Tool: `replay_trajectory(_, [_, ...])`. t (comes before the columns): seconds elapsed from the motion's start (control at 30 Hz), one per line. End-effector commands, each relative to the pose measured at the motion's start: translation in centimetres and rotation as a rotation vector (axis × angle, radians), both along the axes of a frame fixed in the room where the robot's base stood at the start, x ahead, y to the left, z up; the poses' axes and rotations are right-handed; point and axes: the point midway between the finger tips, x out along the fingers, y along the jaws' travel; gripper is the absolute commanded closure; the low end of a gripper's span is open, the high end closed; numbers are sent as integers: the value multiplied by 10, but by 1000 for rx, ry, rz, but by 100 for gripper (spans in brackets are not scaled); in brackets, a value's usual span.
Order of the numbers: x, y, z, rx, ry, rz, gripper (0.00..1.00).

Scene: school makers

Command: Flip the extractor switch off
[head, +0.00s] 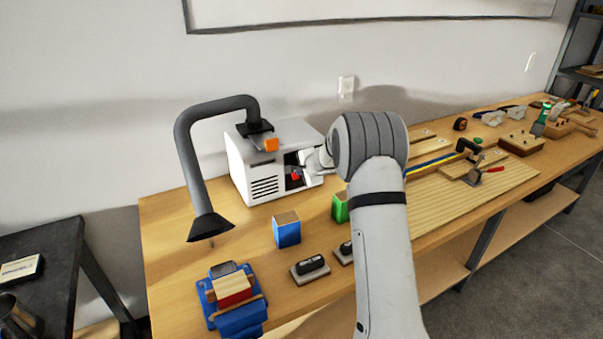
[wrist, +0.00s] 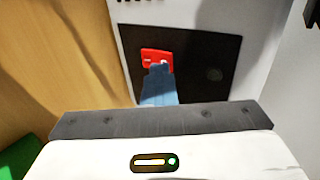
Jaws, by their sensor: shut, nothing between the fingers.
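The extractor is a white box (head: 240,165) with side vents and a black hose, standing on the wooden bench. Its red switch (head: 295,176) sits on a dark front panel. In the wrist view the red switch (wrist: 149,54) shows pale marks at left and right. I cannot tell which side is pressed in. My gripper (head: 301,171) is shut and empty at the panel. In the wrist view its narrow blue-grey fingertips (wrist: 158,70) reach the lower edge of the switch and cover part of it. Whether they touch it is unclear.
A blue block (head: 287,230) and a green block (head: 340,208) stand in front. A blue vise (head: 240,314) and two dark items on pale bases (head: 310,268) are nearer. Tools and boards lie to the right.

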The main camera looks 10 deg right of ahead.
Motion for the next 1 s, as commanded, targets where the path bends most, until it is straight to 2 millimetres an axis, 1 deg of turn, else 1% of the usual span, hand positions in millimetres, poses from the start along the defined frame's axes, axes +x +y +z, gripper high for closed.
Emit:
replay_trajectory(0.03, [0,4,1,2,1,7,100])
replay_trajectory(0.37, [0,1,16,2,-1,4,100])
replay_trajectory(0.77, [-1,-2,15,1,0,-1,100])
replay_trajectory(0.87, [-6,-4,14,0,-1,0,100])
replay_trajectory(1.0, [-20,-9,14,1,-2,-1,100])
